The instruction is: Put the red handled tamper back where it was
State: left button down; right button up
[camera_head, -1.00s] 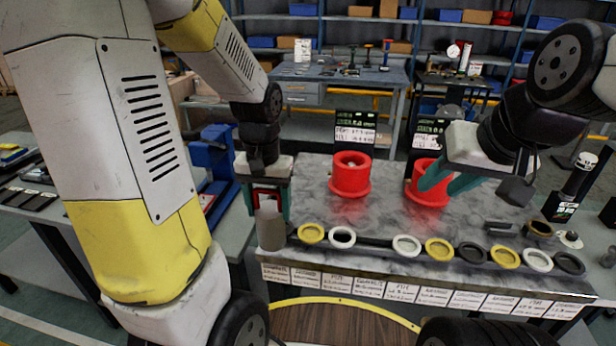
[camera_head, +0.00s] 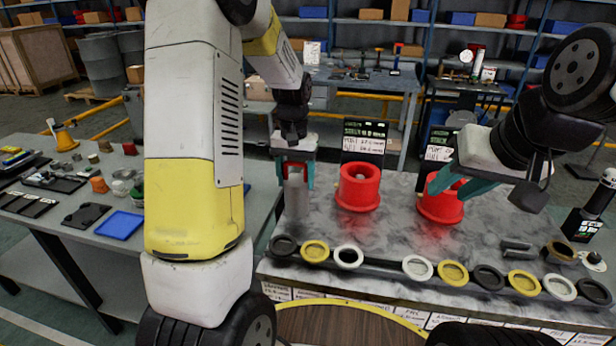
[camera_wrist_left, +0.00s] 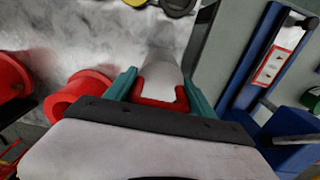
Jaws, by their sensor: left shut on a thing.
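The tamper (camera_head: 296,200) has a red handle and a pale grey cylindrical body, and it hangs roughly upright over the left edge of the stone-topped bench. My left gripper (camera_head: 297,174) is shut on its red handle. The left wrist view shows the red handle between the teal fingers and the grey body (camera_wrist_left: 162,73) extending beyond them. I cannot tell whether its lower end touches the bench. My right gripper (camera_head: 458,184) is open, with its teal fingers beside the right red flanged cylinder (camera_head: 440,205).
Another red flanged cylinder (camera_head: 358,187) stands right of the tamper. A row of black, yellow and white rings (camera_head: 418,268) lines the bench's front. A grey side table (camera_head: 70,230) with tools and a blue tray (camera_head: 119,225) stands left. Small displays stand behind the cylinders.

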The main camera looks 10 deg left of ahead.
aim_at(298, 177)
pick_arm(q)
jog(key=shift+w+f, duration=0.25)
jog(key=shift+w, duration=0.6)
jog(key=shift+f, duration=1.55)
jog(key=shift+f, duration=0.2)
jog(key=shift+c, duration=1.6)
grip_release()
jog(key=shift+s, duration=0.1)
